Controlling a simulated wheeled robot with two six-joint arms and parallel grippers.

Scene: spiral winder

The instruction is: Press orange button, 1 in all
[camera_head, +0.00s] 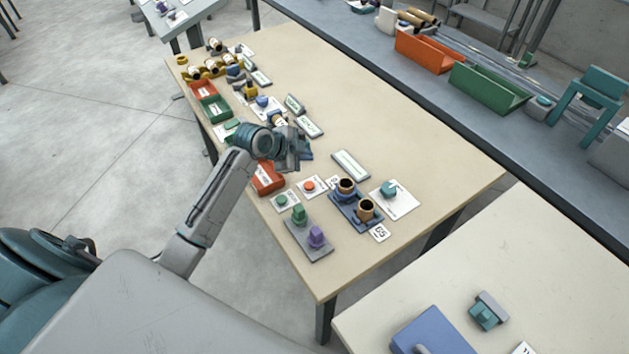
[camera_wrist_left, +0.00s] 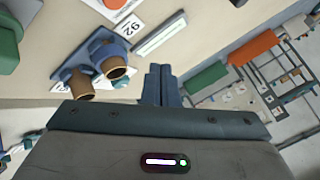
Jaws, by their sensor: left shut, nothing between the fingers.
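The orange button (camera_head: 309,186) is a small round cap on a white square plate on the beige table (camera_head: 400,150). In the left wrist view the orange button (camera_wrist_left: 115,3) shows at the top edge, partly cut off. My left gripper (camera_head: 301,150) is above the table, up and slightly left of the button in the head view, apart from it. In the left wrist view its fingers (camera_wrist_left: 160,84) are together and empty. My right gripper is in neither view.
A green button (camera_head: 282,201) stands just left of the orange one. A blue holder with brown cups (camera_head: 365,209) is to its right. A grey base with green and purple knobs (camera_head: 317,238) is in front. An orange-red bin (camera_head: 267,178) stands beside it. The table's right part is clear.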

